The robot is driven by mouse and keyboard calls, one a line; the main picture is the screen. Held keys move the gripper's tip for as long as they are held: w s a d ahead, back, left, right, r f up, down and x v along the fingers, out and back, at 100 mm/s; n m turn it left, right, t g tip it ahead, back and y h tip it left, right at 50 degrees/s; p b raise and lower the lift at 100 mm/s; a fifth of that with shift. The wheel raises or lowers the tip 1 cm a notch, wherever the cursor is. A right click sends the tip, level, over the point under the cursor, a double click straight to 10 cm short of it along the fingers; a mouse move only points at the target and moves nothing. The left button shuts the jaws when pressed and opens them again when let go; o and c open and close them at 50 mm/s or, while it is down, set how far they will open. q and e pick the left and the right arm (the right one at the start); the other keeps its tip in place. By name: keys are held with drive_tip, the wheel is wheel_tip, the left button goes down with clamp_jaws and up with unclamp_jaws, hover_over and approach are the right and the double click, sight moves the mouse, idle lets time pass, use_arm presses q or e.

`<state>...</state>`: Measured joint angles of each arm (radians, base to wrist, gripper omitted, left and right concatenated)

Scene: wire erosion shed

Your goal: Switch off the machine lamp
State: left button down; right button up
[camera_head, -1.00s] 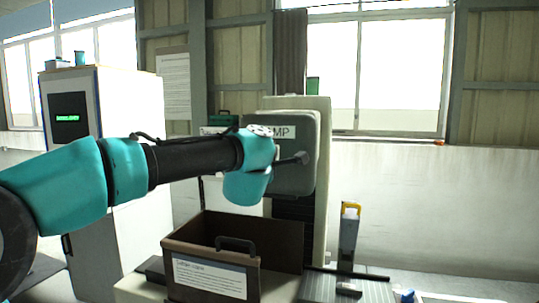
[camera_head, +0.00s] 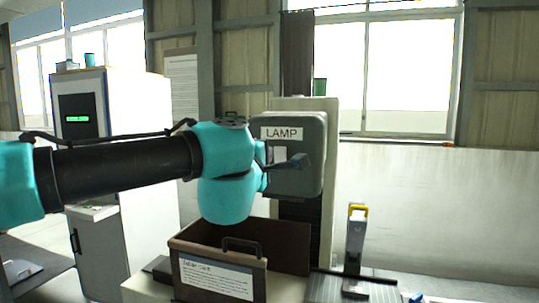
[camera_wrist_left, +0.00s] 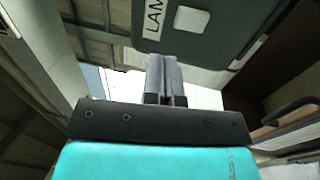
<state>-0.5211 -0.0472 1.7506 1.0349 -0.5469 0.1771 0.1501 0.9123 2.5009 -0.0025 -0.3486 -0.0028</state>
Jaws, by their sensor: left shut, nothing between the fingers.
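The machine lamp's switch box (camera_head: 311,135) is grey, with a white LAMP label (camera_head: 282,133), and stands in the middle of the head view. My right gripper is out of view.
A brown open bin (camera_head: 292,243) with a handle and paper label stands below the box. A tall white cabinet (camera_head: 146,125) with a green display is at the left. A yellow-topped grey post (camera_head: 356,235) stands at the right. The right wall area is clear.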

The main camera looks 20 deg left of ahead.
sight(279, 152)
use_arm(q)
drive_tip(key=shift+s+r, duration=0.2)
drive_tip(key=shift+s, duration=1.1)
wheel_tip(279, 152, down, 5)
drive_tip(key=shift+s+r, duration=0.1)
drive_tip(key=shift+r, duration=0.05)
drive_tip(key=w, duration=0.4)
drive_tip(key=w+r, duration=0.1)
drive_tip(key=w, duration=0.4)
drive_tip(key=w+r, duration=0.1)
drive_tip(key=w, duration=0.3)
drive_tip(key=shift+w+r, duration=0.1)
drive_tip(key=shift+w, duration=0.3)
drive_tip(key=shift+w, duration=0.1)
